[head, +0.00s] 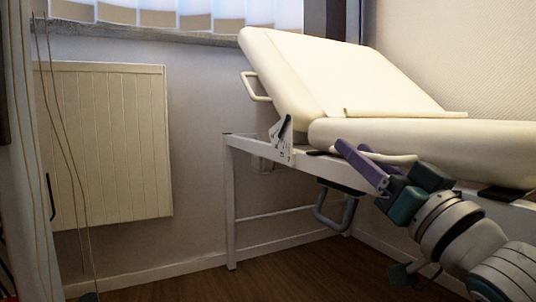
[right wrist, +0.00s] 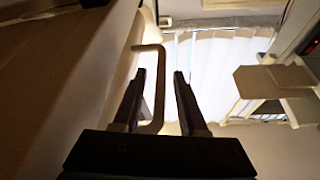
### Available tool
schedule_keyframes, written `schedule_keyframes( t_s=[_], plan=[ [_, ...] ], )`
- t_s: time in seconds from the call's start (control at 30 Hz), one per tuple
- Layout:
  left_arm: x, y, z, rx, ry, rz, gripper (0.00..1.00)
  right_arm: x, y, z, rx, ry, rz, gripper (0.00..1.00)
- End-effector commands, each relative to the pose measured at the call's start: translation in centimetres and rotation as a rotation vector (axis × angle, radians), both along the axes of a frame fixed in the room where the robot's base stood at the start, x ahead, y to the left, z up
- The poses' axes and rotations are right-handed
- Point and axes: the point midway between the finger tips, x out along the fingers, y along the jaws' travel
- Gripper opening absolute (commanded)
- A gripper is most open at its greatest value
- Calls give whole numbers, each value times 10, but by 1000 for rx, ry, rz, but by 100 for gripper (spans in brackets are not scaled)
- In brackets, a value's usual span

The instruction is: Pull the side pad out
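The cream bed (head: 440,150) has a long flat seat pad and a raised backrest (head: 340,70). A pale rounded bar handle (head: 392,157) sticks out from the bed's side, partly hidden behind my right gripper (head: 352,150). The fingers stand apart; I cannot tell whether either touches the bar. No separate side pad can be made out. My left gripper is not in view.
Another cream handle (head: 256,86) is on the backrest's side. A grey loop (head: 336,212) hangs under the white bed frame (head: 229,200). A cream radiator panel (head: 110,145) is on the wall below the window. The wooden floor (head: 310,272) left of the bed is clear.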

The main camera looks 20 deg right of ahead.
Motion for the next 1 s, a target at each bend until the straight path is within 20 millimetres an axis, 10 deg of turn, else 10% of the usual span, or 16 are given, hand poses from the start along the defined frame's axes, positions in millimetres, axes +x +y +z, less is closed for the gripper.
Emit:
schedule_keyframes(
  t_s=[0.33, 1.0],
  plan=[
    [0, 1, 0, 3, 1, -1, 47, 0, 0, 0, 0, 0, 0, 1],
    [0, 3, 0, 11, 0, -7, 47, 0, 0, 0, 0, -1, 0, 0]
  ],
)
